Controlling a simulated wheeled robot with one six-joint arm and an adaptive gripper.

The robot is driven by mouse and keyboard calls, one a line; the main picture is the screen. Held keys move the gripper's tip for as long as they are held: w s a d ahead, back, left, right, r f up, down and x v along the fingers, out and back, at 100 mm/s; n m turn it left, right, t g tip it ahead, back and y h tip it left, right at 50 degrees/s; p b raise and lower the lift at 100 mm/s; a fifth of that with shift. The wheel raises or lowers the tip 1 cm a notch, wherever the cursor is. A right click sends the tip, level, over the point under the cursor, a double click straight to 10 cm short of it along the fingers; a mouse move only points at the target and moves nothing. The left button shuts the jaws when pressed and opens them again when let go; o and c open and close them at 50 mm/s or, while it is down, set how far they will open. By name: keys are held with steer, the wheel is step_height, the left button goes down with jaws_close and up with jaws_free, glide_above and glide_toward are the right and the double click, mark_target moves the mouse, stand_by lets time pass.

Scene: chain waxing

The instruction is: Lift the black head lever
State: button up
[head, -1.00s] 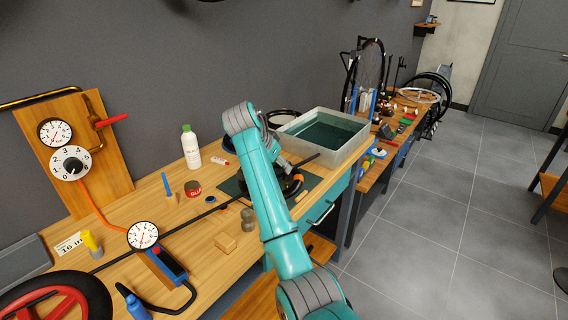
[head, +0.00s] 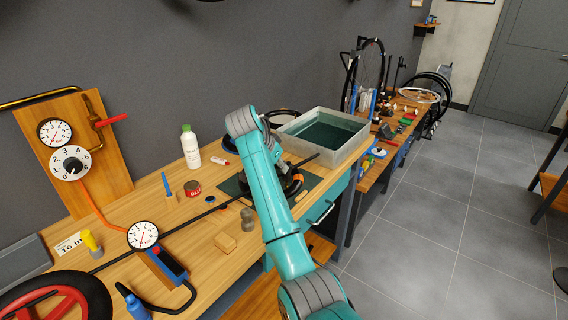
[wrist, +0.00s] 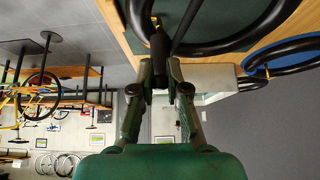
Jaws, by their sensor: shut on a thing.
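In the wrist view my gripper (wrist: 161,72) is shut on a short black lever (wrist: 159,46), which stands between the two fingertips. A thin dark bar runs from beside it toward the top of that view, and a large black ring (wrist: 235,35) curves behind it. In the head view my arm covers my gripper and most of the lever. A black bar (head: 306,159) sticks out to the right of my arm, above black rings with an orange part (head: 294,182). I cannot tell whether this bar is part of the held lever.
A dark green mat (head: 312,181) lies under the rings. A grey tub (head: 349,128) stands behind. A white bottle (head: 190,150), a red tin (head: 193,188), a wooden block (head: 225,241) and a gauge (head: 143,235) are on the bench to the left.

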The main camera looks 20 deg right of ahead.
mark_target(288, 162)
steer(key=shift+r, duration=0.25)
steer(key=shift+w+d+r, duration=0.1)
steer(key=shift+r, duration=0.55)
steer(key=shift+d+r, duration=0.1)
steer(key=shift+r, duration=0.05)
steer(key=shift+w+d+r, duration=0.25)
steer(key=shift+r, duration=0.35)
steer(key=shift+d+r, duration=0.1)
